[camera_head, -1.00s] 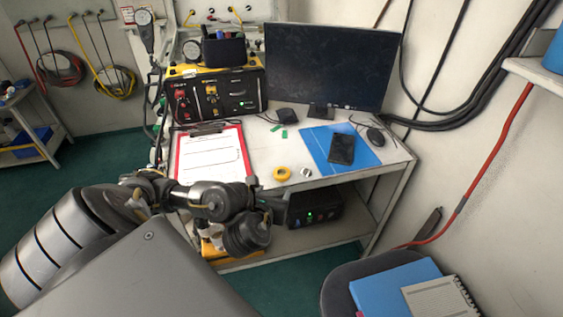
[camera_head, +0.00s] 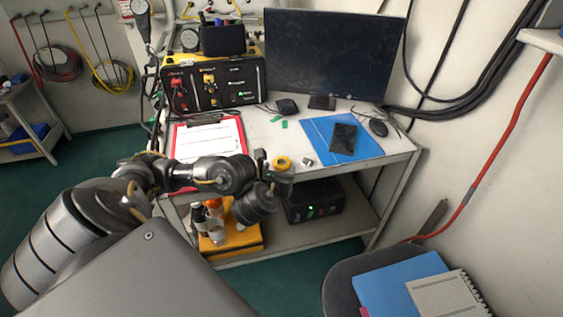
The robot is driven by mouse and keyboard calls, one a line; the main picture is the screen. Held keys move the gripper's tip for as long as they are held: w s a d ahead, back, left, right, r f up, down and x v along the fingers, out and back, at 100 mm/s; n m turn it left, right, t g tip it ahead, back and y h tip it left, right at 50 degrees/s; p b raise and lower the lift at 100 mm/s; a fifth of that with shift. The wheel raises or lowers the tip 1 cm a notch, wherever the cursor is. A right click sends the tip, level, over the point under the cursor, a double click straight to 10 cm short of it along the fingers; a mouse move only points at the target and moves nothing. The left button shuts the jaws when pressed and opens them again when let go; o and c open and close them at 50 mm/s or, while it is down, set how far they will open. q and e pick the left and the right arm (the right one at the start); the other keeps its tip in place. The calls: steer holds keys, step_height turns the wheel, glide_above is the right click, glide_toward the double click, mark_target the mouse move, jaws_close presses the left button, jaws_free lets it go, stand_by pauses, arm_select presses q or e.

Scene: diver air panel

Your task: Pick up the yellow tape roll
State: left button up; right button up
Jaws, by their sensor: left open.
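The yellow tape roll (camera_head: 282,163) lies on the white table top (camera_head: 262,133), near its front edge. My left gripper (camera_head: 272,173) is at the front edge of the table, just in front of the roll. It overlaps the roll's near side in the head view, and I cannot tell whether they touch. The left gripper is open and its fingers are small and partly hidden by my arm. My right gripper is not in view.
A small silvery object (camera_head: 308,161) lies right of the roll. A clipboard (camera_head: 210,138) lies to the left, and a blue folder (camera_head: 360,149) with a dark phone (camera_head: 343,138) to the right. A monitor (camera_head: 330,55) stands behind. A chair (camera_head: 340,285) stands front right.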

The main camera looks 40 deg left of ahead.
mark_target(281, 166)
arm_select(q)
steer(key=b+x, duration=0.1)
steer(key=x, duration=0.2)
steer(key=shift+f, duration=0.2)
steer(key=shift+w+a+f+b, duration=0.1)
steer(key=shift+w+a+b, duration=0.05)
steer(key=shift+w+b, duration=0.15)
steer(key=shift+a, duration=0.1)
steer(key=c, duration=0.8)
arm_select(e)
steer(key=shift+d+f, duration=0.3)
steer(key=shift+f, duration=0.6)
arm_select(q)
steer(key=shift+c, duration=0.2)
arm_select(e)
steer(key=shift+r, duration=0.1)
